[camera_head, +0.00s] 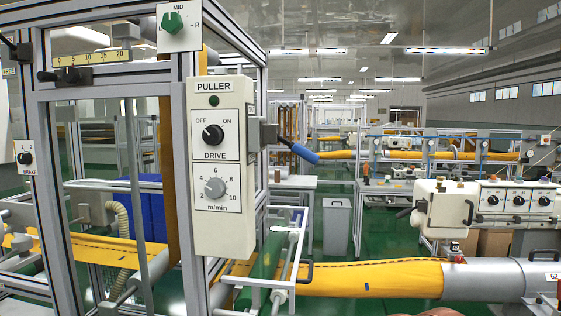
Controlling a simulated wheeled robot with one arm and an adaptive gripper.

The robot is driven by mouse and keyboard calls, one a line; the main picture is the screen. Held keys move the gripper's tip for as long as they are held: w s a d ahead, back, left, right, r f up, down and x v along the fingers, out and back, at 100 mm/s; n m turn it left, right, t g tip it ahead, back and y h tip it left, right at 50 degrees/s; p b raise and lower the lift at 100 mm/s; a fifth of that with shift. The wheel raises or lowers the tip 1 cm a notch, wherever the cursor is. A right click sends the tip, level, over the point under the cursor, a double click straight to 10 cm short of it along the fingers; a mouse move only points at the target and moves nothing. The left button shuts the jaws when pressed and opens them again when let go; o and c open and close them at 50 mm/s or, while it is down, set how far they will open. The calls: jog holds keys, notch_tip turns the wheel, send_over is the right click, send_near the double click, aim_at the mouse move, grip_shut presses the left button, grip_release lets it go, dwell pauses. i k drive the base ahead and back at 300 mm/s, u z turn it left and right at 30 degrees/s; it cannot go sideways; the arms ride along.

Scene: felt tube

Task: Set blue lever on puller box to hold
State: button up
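The puller box (223,240) is a tall pale box on the frame, left of the picture's middle. It is marked PULLER and has a black DRIVE knob (213,135) between OFF and ON and a grey m/min knob (215,187). The blue lever (305,153) sticks out from a dark mount on the box's right side and slopes down to the right. A small label (251,111) on the box's side above the mount is too small to read surely. My gripper is not in view.
A metal frame post (190,270) stands behind the box. A yellow felt tube (370,279) runs below it into a grey pipe (485,278) at right. A green MID knob (173,22) sits above left. The space right of the lever looks open, with a grey bin (336,228) beyond.

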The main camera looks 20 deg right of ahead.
aim_at(296, 148)
jog(key=z, duration=2.4)
jog(key=i, duration=0.6)
jog(key=u, duration=2.5)
